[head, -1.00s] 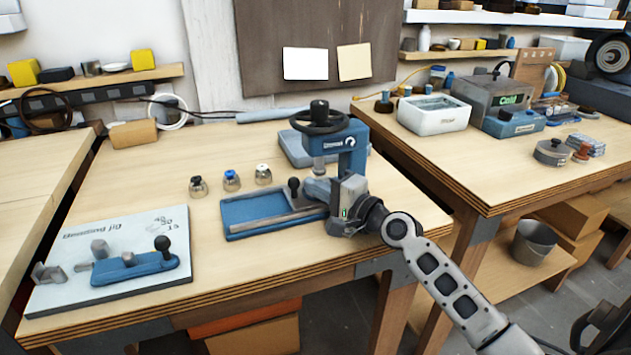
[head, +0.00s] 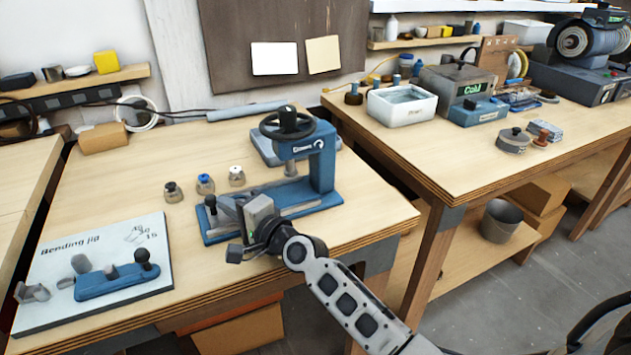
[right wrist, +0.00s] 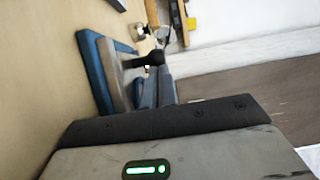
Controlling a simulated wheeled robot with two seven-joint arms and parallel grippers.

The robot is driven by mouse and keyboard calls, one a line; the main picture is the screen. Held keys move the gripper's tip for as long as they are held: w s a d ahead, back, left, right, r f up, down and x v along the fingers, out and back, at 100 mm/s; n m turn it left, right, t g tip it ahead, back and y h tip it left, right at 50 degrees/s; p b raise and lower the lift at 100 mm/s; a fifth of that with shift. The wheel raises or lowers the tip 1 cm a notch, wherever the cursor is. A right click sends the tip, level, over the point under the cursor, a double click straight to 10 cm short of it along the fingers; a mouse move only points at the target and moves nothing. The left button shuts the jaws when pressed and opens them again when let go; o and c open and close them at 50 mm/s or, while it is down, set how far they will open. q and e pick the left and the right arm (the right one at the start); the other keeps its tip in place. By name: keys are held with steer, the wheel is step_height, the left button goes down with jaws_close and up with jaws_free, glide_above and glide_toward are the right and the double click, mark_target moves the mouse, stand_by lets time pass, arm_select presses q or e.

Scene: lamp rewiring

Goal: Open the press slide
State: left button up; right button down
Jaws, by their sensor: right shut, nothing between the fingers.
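The blue press (head: 322,165), with a black handwheel on top, stands on the near table. Its slide (head: 290,209) is a grey bar on the blue base, with an upright black knob (head: 210,203) now at the base's left end. The slide and knob also show in the right wrist view, the knob (right wrist: 154,57) just beyond my gripper. My right gripper (head: 238,209) is shut and empty, close to the right of the knob in the head view. I cannot tell whether it touches the knob. Its body hides part of the slide. My left gripper is not in view.
A bending jig board (head: 100,268) lies at the front left. A second table on the right holds a white tub (head: 402,105) and other tools. Bare tabletop lies between the jig and the cups.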

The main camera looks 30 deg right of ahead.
steer(key=shift+a+r, duration=0.1)
steer(key=shift+a, duration=0.25)
steer(key=shift+d, duration=0.1)
steer(key=shift+d, duration=0.2)
steer(key=s+d, duration=0.1)
steer(key=d, duration=0.1)
steer(key=s+d+b, duration=0.1)
steer(key=shift+s+d, duration=0.15)
steer(key=shift+d, duration=0.25)
steer(key=v, duration=0.7)
steer(key=shift+s+d+b, duration=0.1)
steer(key=shift+s+b, duration=0.25)
steer(key=shift+s, duration=0.05)
steer(key=shift+s+d, duration=0.2)
steer(key=shift+s, duration=0.3)
